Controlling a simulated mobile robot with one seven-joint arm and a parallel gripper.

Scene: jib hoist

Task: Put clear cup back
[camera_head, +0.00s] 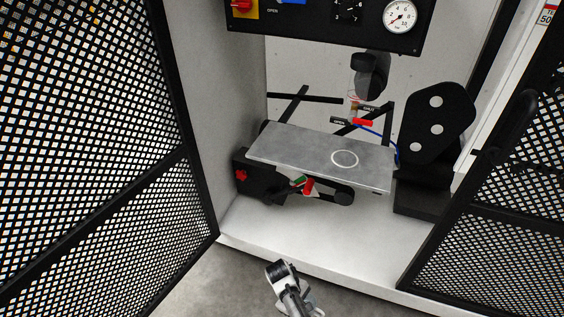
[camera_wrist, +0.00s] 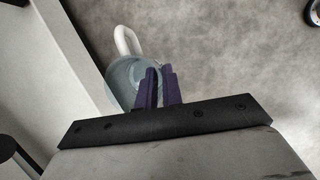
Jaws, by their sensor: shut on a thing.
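A clear, bluish cup (camera_wrist: 120,82) shows in the wrist view, with a white loop (camera_wrist: 127,40) at its far side. My gripper (camera_wrist: 160,76) has two purple fingers close together at the cup's right edge, shut on it. The held cup is over grey floor. In the head view, the end of my arm (camera_head: 288,284) is low in front of the cabinet; I cannot make out the cup there. A grey metal plate (camera_head: 300,150) in the cabinet has a white ring (camera_head: 344,158) on its right part, with nothing standing on it.
Mesh doors stand open at left (camera_head: 90,150) and right (camera_head: 510,240). A control panel (camera_head: 325,20) with a gauge (camera_head: 400,16) hangs above the plate. A black cylinder (camera_head: 372,72), red-tipped lever (camera_head: 362,122) and black bracket (camera_head: 436,125) stand behind and right. The cabinet sill (camera_head: 330,275) is raised.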

